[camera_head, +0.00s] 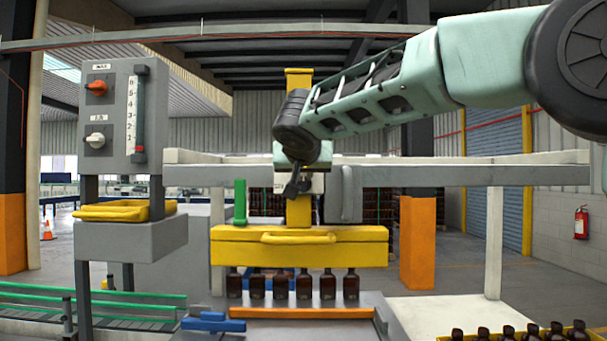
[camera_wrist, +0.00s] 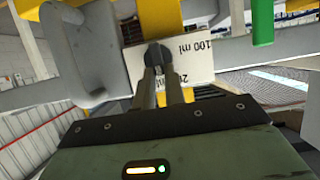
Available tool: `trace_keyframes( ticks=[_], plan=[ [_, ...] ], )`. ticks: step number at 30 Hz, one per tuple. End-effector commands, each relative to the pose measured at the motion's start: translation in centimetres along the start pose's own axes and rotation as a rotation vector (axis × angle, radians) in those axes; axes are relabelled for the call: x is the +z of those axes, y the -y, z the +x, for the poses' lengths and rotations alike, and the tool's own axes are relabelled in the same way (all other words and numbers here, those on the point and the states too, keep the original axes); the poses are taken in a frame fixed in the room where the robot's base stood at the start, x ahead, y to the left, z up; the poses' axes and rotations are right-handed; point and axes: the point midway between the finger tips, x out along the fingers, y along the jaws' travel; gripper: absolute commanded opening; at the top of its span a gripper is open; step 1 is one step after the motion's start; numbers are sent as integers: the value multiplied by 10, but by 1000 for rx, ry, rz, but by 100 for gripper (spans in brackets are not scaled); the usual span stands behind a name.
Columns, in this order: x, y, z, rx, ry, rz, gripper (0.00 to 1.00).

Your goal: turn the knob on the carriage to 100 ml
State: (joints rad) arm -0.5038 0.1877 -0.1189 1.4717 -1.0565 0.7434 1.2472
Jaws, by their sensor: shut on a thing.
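In the wrist view, a dark round knob (camera_wrist: 157,54) sits in front of a pale label plate (camera_wrist: 195,60) that reads "100 ml" and, partly hidden, a second mark beginning with 2. My gripper (camera_wrist: 160,72) is shut on the knob, its two fingers reaching straight to it. The print appears upside down there, and the knob's pointer direction cannot be made out. In the head view my gripper (camera_head: 298,186) is at the yellow carriage (camera_head: 300,248), in front of its upright post, and hides the knob. A small part of the pale plate (camera_head: 316,183) shows beside it.
Amber bottles (camera_head: 305,287) stand in a row under the carriage. A green post (camera_head: 240,202) rises at its left, and a grey rounded block (camera_head: 345,194) stands close right of my gripper. A grey panel (camera_head: 122,120) with an orange and a white knob is at left.

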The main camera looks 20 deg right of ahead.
Motion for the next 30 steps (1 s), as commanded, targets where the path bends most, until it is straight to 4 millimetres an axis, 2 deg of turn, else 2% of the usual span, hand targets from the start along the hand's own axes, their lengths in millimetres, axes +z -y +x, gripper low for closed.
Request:
trace_keyframes(
  ticks=[11, 30],
  plan=[
    [3, 6, 1, 60, -1, -150, 0],
    [9, 20, 3, 288, -2, -702, 0]
  ],
)
